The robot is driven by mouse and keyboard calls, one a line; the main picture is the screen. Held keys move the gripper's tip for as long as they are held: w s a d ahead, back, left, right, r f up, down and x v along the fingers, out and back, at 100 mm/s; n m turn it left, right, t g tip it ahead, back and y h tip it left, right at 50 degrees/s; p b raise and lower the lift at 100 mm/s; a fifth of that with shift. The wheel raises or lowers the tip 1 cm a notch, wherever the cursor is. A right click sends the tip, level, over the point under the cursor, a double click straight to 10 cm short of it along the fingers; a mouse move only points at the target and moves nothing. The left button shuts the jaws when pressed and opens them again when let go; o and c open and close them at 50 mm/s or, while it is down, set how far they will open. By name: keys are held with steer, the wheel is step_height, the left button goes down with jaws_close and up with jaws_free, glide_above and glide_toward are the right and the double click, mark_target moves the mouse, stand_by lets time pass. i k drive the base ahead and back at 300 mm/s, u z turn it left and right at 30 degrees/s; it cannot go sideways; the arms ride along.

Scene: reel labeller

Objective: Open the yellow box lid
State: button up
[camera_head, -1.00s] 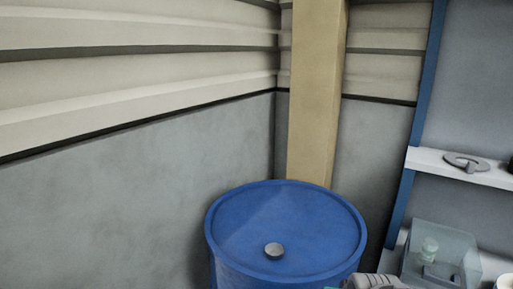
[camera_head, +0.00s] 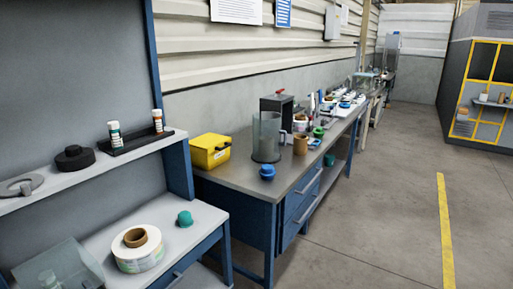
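The yellow box (camera_head: 209,151) sits on the near left corner of the grey workbench (camera_head: 240,181), against the wall side. Its lid looks closed, with small dark latches on the front. My gripper is not in view in the head view, and nothing touches the box.
A clear grey jug (camera_head: 267,137) and a blue cap-like item (camera_head: 267,172) stand right of the box. A shelf unit (camera_head: 95,172) with a label reel (camera_head: 137,250) and a teal cap (camera_head: 185,218) is at the near left. Open floor (camera_head: 385,220) lies at the right.

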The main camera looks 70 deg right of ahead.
mark_target(211, 142)
steer(key=z, duration=0.2)
steer(key=k, duration=0.35)
steer(key=z, duration=2.55)
steer(key=i, duration=2)
steer(key=u, duration=2.3)
steer(key=i, duration=0.5)
steer(key=z, duration=0.1)
